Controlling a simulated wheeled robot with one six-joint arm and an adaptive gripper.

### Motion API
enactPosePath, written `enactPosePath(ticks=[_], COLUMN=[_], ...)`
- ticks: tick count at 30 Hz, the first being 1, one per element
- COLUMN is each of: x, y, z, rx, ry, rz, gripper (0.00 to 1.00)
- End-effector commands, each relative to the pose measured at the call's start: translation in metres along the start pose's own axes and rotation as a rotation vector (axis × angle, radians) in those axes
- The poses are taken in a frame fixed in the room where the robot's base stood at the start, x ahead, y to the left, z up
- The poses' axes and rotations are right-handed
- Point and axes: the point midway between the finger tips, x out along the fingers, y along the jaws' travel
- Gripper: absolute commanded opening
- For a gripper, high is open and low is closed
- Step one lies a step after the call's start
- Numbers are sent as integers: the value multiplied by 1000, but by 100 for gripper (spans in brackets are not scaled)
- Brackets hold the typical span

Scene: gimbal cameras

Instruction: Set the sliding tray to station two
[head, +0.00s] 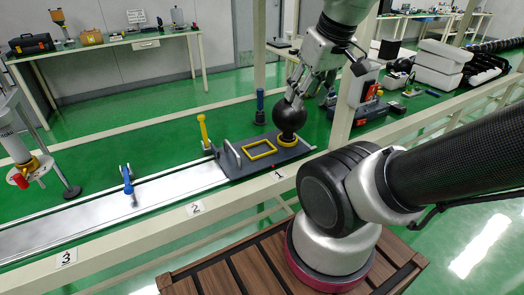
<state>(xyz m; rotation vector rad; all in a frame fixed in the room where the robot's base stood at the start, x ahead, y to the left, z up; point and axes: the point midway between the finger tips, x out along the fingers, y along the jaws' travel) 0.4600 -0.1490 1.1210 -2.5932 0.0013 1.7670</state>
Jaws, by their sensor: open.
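The sliding tray (236,167) is a dark grey plate on a silver rail (168,194). It sits at the right end of the rail, beside the label "1" (278,174). The tray bears a yellow square outline (259,149), a yellow ring (287,140) and a large black ball (290,117) over the ring. The label "2" (195,208) is on the front beam, left of the tray.
A blue clamp-like piece (127,182) stands on the rail left of the tray. The label "3" (66,257) is further left. A dark blue post (260,106) stands behind the tray. A pale upright post (352,101) is right of my gripper. The rail between tray and blue piece is clear.

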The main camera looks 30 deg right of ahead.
Motion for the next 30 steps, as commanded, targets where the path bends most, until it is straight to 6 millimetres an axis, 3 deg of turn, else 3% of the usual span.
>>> enactPosePath(ticks=[3,6,8,14,20,30], x=[0,1,6,43,100,222], y=[0,0,-1,-5,-20,-54], z=[0,0,0,-10,-47,-112], rx=[0,-2,-3,-10,5,42], ry=[0,-5,-26,-204,-375,-495], rz=[0,-1,-1,-9,-49,-138], gripper=[45,33,33,33,33,33])
